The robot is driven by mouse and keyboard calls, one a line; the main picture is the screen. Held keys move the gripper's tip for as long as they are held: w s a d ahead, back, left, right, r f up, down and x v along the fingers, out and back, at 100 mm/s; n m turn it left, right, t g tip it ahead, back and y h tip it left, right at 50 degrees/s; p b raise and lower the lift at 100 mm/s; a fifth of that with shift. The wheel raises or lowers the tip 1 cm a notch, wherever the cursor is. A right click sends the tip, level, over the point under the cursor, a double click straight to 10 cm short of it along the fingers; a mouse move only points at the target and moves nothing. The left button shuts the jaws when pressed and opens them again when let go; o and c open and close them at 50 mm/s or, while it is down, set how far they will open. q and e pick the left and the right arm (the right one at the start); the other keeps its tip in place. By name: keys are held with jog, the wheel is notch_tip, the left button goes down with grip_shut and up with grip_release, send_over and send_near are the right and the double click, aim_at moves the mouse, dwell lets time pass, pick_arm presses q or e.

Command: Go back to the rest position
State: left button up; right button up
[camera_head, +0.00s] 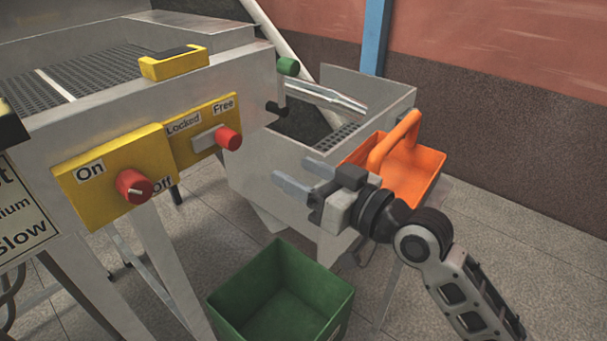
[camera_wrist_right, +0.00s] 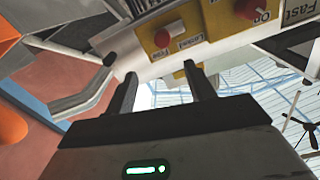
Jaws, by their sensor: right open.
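My right gripper (camera_head: 304,178) is open and empty in front of the metal machine, below and to the right of its panel. In the right wrist view its two fingers (camera_wrist_right: 160,90) stand apart with nothing between them. The machine's yellow control panel (camera_head: 105,172) carries a red knob (camera_head: 133,186) marked On and Off. A second red knob (camera_head: 229,138) is on the Locked/Free plate; both knobs also show upside down in the right wrist view. My left gripper does not show in either view.
An orange scoop-like container (camera_head: 420,172) with a handle sits on the metal hopper (camera_head: 262,170), right behind my right wrist. A green bin (camera_head: 235,295) stands low on the floor below the gripper. A white tube runs behind the machine. Tiled floor at right is clear.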

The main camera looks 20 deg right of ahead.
dwell(0.3)
jog(key=s+f+m+g+h, duration=0.1)
jog(key=s+f+g+h, duration=0.1)
jog(key=s+f, duration=0.6)
jog(key=s+d+f+m+g+h+p, duration=0.1)
jog(key=s+f+h, duration=0.3)
jog(key=f, duration=1.2)
jog(key=s+g, duration=0.1)
jog(key=s, duration=0.2)
jog(key=shift+s+h, duration=0.3)
jog(key=shift+s, duration=0.1)
jog(key=shift+d, duration=0.1)
dwell(0.4)
